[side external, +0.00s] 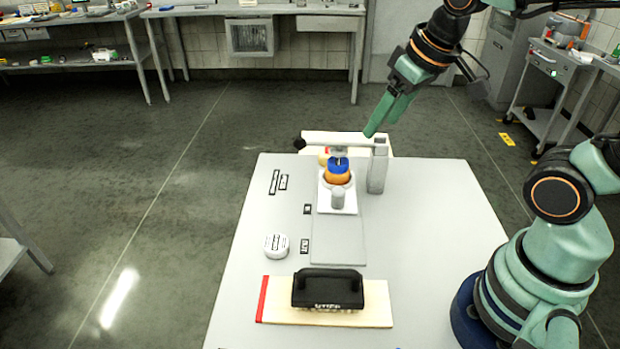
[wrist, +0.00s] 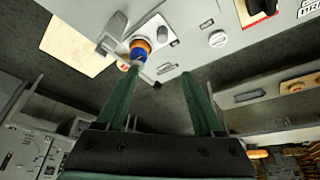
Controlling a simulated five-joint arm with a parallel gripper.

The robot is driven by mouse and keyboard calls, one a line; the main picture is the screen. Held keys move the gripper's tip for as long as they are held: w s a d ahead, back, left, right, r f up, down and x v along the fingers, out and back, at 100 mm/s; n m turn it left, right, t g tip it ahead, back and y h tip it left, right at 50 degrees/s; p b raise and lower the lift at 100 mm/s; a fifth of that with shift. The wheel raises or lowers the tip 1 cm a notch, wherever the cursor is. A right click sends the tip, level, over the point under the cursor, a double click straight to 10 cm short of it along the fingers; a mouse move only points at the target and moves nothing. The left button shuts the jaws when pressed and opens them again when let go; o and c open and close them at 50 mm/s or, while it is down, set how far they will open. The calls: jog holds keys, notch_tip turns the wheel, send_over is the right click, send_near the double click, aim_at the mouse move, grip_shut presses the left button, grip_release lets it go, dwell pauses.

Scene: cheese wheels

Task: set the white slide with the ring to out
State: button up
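The white slide (side external: 325,202) lies at the far end of a grey track (side external: 338,245) on the table, under a lever. A grey knob (side external: 337,197) stands on its near part. Behind the knob, an orange and blue wheel stack (side external: 338,173) sits on the slide in what looks like a pale ring, partly hidden. The stack also shows in the wrist view (wrist: 140,49). My gripper (side external: 383,122) is above and behind the lever's post, apart from everything.
The lever (side external: 335,140) crosses above the slide from a grey post (side external: 377,170). A white round piece (side external: 276,245) and black labels lie left of the track. A black-handled block (side external: 328,289) stands on a red-edged cream board (side external: 380,305) in front.

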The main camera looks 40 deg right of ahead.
jog(key=w+f+n+g, duration=0.1)
jog(key=w+f+g, duration=0.2)
jog(key=w+f, duration=0.15)
jog(key=g, duration=0.2)
send_over(339, 190)
notch_tip(339, 190, down, 6)
jog(key=shift+n, duration=0.4)
notch_tip(339, 190, down, 12)
jog(key=shift+r, duration=0.1)
grip_shut()
dwell(1.1)
